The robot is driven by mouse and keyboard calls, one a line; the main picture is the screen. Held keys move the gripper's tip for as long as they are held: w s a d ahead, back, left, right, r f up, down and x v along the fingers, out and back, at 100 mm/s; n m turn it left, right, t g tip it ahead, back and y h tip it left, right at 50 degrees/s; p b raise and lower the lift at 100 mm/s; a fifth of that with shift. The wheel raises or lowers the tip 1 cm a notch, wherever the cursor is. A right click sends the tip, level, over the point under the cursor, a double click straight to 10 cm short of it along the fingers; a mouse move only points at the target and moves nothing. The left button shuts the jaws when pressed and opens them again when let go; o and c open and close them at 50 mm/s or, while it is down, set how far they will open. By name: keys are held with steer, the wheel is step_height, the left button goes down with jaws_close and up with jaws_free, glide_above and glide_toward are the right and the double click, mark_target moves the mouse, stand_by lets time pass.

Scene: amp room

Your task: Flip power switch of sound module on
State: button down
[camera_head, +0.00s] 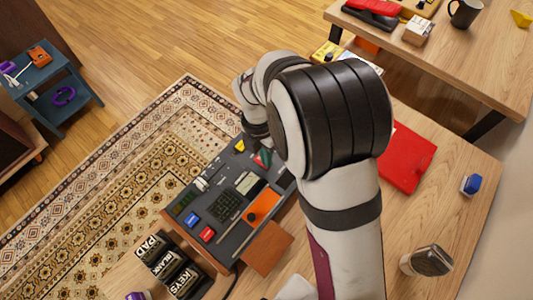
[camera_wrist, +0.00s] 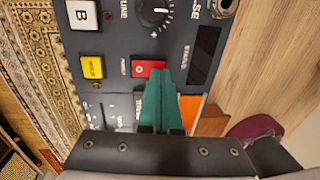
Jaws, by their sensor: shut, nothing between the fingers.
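The sound module (camera_head: 233,222) is a dark grey panel with knobs and coloured buttons on the wooden table, partly hidden by my arm in the head view. In the wrist view its panel (camera_wrist: 119,42) shows a red switch (camera_wrist: 139,68) with a small label beside it, a yellow button (camera_wrist: 92,67) and a white "B" button (camera_wrist: 82,14). My gripper (camera_wrist: 159,74) has teal fingers, shut and empty. Their tips overlap the red switch's right part in the wrist view. I cannot tell whether they touch it. The teal fingers also show in the head view (camera_head: 265,157).
A black knob (camera_wrist: 155,11) and a metal socket (camera_wrist: 222,6) sit near the switch. Boxes labelled PAD, BANK and KEYS (camera_head: 168,265) stand at the module's front left. A red flat object (camera_head: 407,158) and a blue block (camera_head: 471,184) lie right of my arm.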

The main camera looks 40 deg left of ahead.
steer(key=shift+d+f, duration=0.1)
steer(key=shift+f, duration=0.15)
stand_by(0.3)
steer(key=shift+a+r, duration=0.25)
steer(key=shift+a, duration=0.55)
